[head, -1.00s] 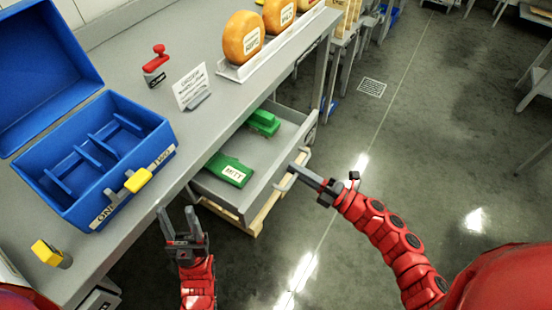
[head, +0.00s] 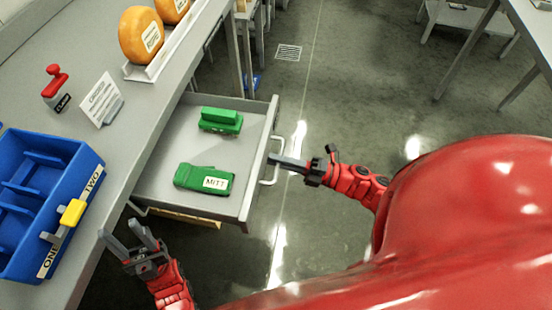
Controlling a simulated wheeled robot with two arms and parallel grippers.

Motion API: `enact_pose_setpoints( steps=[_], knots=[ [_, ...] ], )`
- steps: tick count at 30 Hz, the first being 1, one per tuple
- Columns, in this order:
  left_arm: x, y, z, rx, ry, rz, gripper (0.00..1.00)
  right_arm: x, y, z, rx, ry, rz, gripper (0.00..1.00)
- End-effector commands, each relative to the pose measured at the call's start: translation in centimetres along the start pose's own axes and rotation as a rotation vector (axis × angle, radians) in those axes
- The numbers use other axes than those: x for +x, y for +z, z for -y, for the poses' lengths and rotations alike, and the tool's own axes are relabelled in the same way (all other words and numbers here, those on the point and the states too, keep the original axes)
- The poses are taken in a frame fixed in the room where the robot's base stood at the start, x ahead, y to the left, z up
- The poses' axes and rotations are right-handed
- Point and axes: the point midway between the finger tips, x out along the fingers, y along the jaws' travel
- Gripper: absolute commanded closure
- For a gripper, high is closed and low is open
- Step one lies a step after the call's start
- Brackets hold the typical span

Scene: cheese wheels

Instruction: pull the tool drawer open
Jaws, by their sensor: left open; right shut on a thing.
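The tool drawer (head: 163,185) stands pulled out from under the grey workbench, and its inside shows. A green mitt (head: 202,179) labelled MITT and a green block-like thing with a raised top (head: 221,120) lie in it. The drawer's pale bar handle (head: 275,165) is on its front panel. My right gripper (head: 277,160) is at this handle, shut on it, with its arm coming from the right. My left gripper (head: 128,236) is open and empty, in front of the bench edge and below the drawer's near corner in the picture.
A red-handled stamp (head: 56,88), a small sign (head: 100,100) and orange cheese wheels (head: 141,35) on a rack stand further back. The floor right of the drawer is clear.

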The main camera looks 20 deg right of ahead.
Motion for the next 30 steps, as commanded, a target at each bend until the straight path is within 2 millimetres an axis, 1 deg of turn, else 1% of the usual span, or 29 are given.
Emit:
enact_pose_setpoints(
  steps=[3,4,6,14,17,20,23,30],
  knots=[
    [0.0,0.0,0.0,0.000,0.000,0.000,0.50,0.0,0.0,0.1,0.000,-0.002,0.000,1.00],
    [0.0,0.0,0.0,0.000,0.000,0.000,0.50,0.0,0.0,0.1,0.000,-0.002,0.000,0.84],
    [0.0,0.0,0.0,0.000,0.000,0.000,0.50,0.0,0.0,0.1,0.000,-0.002,0.000,0.73],
    [0.0,0.0,0.0,0.000,0.000,0.000,0.50,0.0,0.0,0.0,0.000,-0.001,0.001,0.73],
    [-0.1,0.0,0.0,0.000,0.000,0.000,0.50,-0.4,0.1,0.1,0.000,-0.001,0.002,0.73],
    [-0.2,0.0,0.0,0.000,0.000,0.000,0.50,-1.6,0.2,0.2,0.000,-0.003,0.006,0.73],
    [-0.5,0.1,0.0,0.000,0.000,0.000,0.50,-3.8,0.2,0.3,0.000,-0.003,0.009,0.73],
    [-1.4,0.2,-0.1,0.000,0.000,0.000,0.50,-10.2,0.2,0.3,-0.001,-0.004,0.007,0.73]
  ],
)
